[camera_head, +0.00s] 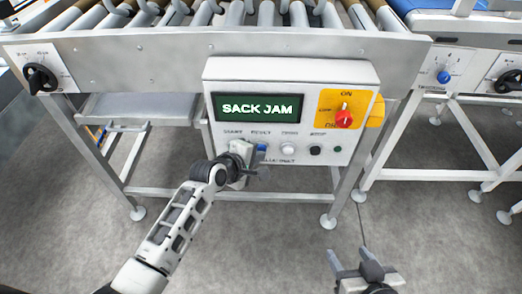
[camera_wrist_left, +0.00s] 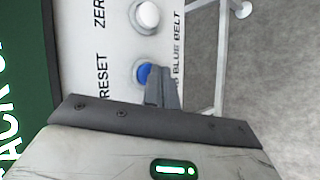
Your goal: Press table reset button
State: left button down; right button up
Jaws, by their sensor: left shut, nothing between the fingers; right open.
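The control panel (camera_head: 225,70) hangs on the front of the roller conveyor, and its green display (camera_head: 258,108) reads "SACK JAM". The blue button (camera_head: 262,147) labelled RESET sits below the display. It also shows in the left wrist view (camera_wrist_left: 143,73), partly covered by my fingers. My left gripper (camera_head: 258,160) is shut and empty, its fingertips (camera_wrist_left: 160,74) right beside the blue button; I cannot tell whether they touch it. My right gripper (camera_head: 362,258) is open and empty, low in the head view, away from the panel.
A white button (camera_head: 288,150) stands right of the blue one, with darker buttons further right. A red rotary switch (camera_head: 343,118) sits on a yellow plate. A black knob (camera_head: 40,78) is on the conveyor frame at left. A second conveyor frame (camera_head: 430,130) stands at right.

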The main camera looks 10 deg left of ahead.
pick_arm(q)
jog(key=shift+w, duration=0.15)
dwell(0.4)
jog(key=shift+s+d+p, duration=0.1)
jog(key=shift+s+p, duration=0.75)
jog(key=shift+s, duration=0.05)
